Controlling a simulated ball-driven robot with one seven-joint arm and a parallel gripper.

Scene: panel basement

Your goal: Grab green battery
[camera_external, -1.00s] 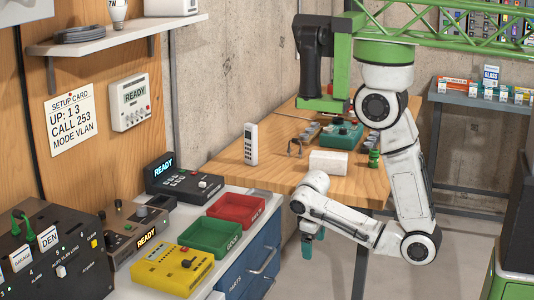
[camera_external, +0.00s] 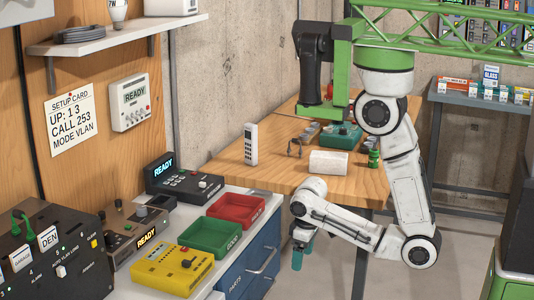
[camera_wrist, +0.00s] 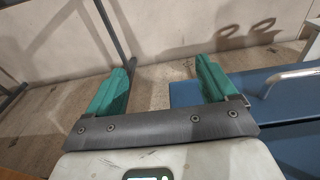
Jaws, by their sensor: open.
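My gripper (camera_external: 297,257) hangs with teal fingers pointing down, beside the front of the wooden table and the blue drawer unit. In the wrist view, my gripper (camera_wrist: 160,82) is open, with its two green fingers well apart and only floor between them. A small green upright object (camera_external: 374,158) stands near the right edge of the wooden table; it is too small to tell whether it is the green battery. My gripper is well apart from it, lower and to the left. The wrist view shows no battery.
A red tray (camera_external: 236,210), a green tray (camera_external: 211,237) and a yellow device (camera_external: 172,270) lie on the white counter. The blue drawers (camera_external: 250,262) are close to my gripper.

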